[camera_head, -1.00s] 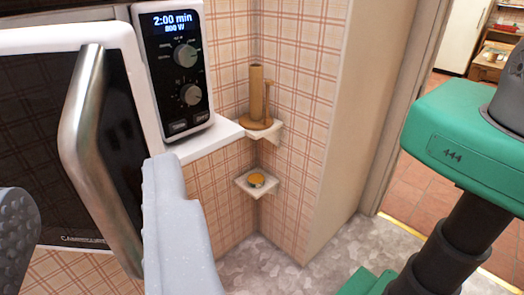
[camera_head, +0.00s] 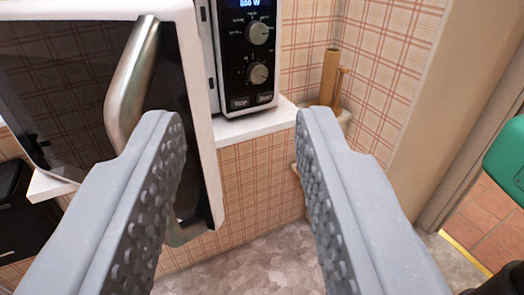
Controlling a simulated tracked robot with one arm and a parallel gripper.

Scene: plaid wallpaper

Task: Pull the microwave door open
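The microwave (camera_head: 235,60) stands at the upper left on a white shelf. Its door, with dark glass (camera_head: 60,90) and a white frame (camera_head: 192,75), stands ajar: a strip of the body with dark slots shows between door edge and control panel. The curved silver door handle (camera_head: 130,75) runs down the door; my left finger hides its middle, and its lower end shows below. My gripper (camera_head: 240,120) is open, with nothing held between its fingers. The left finger overlaps the handle in view; whether they touch I cannot tell. The right finger is right of the door, over wallpaper.
The white shelf edge (camera_head: 255,125) runs below the control panel. A brown wooden holder (camera_head: 329,80) stands on a corner shelf behind the right finger. A beige wall edge (camera_head: 425,100) and a doorway are at right. A green object (camera_head: 508,160) shows at the right edge.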

